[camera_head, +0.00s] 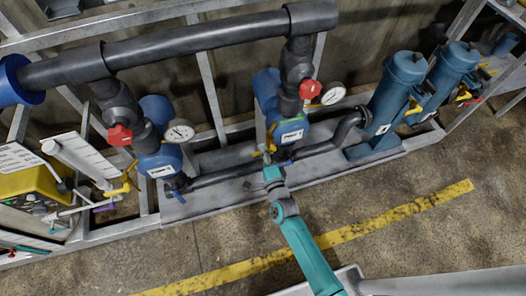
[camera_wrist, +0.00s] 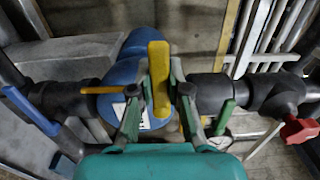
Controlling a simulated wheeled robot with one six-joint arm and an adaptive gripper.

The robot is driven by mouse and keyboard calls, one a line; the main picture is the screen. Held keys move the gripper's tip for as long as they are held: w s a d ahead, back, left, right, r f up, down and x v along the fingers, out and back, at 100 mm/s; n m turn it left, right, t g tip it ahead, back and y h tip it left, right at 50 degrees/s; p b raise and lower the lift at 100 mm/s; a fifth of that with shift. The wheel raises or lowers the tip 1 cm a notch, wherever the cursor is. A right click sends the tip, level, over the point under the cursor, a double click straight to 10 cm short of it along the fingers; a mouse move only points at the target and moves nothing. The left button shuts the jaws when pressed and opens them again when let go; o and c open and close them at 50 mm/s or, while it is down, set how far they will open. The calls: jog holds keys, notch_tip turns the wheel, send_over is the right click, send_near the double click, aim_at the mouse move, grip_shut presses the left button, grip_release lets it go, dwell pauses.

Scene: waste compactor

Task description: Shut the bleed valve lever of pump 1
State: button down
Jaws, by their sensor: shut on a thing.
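The blue pump body labelled PUMP 1 (camera_head: 290,135) stands in the middle of the head view, and its blue housing (camera_wrist: 127,72) shows in the wrist view. My gripper (camera_head: 267,158) is at the front of this pump. In the wrist view, a yellow lever (camera_wrist: 159,70) stands upright between the two fingers of my gripper (camera_wrist: 160,82), which are shut on it. In the head view the lever is mostly hidden and too small to judge.
A red valve handle (camera_head: 310,89) and a round gauge (camera_head: 333,93) sit above the pump. A blue lever (camera_wrist: 30,108) is at the left of the wrist view. A second pump (camera_head: 160,165) stands left, and blue filter housings (camera_head: 400,88) stand right. Floor in front is clear.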

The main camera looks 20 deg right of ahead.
jog(key=c, duration=1.1)
grip_release()
jog(key=s, duration=1.2)
jog(key=s+d+r+n+g, duration=0.1)
jog(key=s+d+r+n, duration=0.2)
jog(key=s, duration=0.6)
jog(key=s+r+n, duration=0.2)
jog(key=s+n, duration=0.4)
jog(key=s, duration=0.3)
jog(key=s+r+n+g, duration=0.2)
jog(key=s+r+n, duration=0.7)
jog(key=s+r, duration=0.4)
jog(key=shift+d+r, duration=0.25)
jog(key=shift+d, duration=0.15)
